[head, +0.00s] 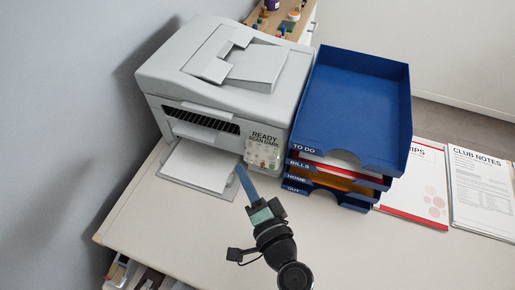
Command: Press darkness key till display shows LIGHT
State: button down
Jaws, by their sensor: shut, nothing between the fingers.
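The grey printer (215,75) stands on the desk at the back left. Its display (265,139) on the front right reads "READY SCAN DARK". Small keys (263,157) sit below the display; which one is the darkness key is too small to read. My gripper (240,168) reaches up from the lower middle, its shut blue fingers ending just below and left of the key panel. Nothing is held. I cannot tell whether the tip touches the printer.
A blue tray stack (357,100) labelled TO DO, BILLS, HOME and OUT stands close to the printer's right. White paper (200,165) lies in the printer's output tray. Papers, including CLUB NOTES (481,190), lie at right. The front desk (400,255) is clear.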

aim_at(258, 148)
jog(key=shift+s+f, duration=0.15)
jog(key=shift+f, duration=0.1)
jog(key=shift+w+d+f+b, duration=0.55)
jog(key=shift+w+f+b, duration=0.1)
jog(key=shift+w, duration=0.6)
jog(key=shift+w+d+f+b, duration=0.5)
jog(key=shift+w+f+b, duration=0.1)
jog(key=shift+w, duration=0.65)
jog(key=shift+w+d+f+b, duration=0.55)
jog(key=shift+w+b, duration=0.1)
jog(key=shift+w, duration=0.6)
jog(key=shift+w+f, duration=0.1)
jog(key=shift+w+d+b, duration=0.15)
jog(key=shift+w+b, duration=0.15)
jog(key=shift+b, duration=0.2)
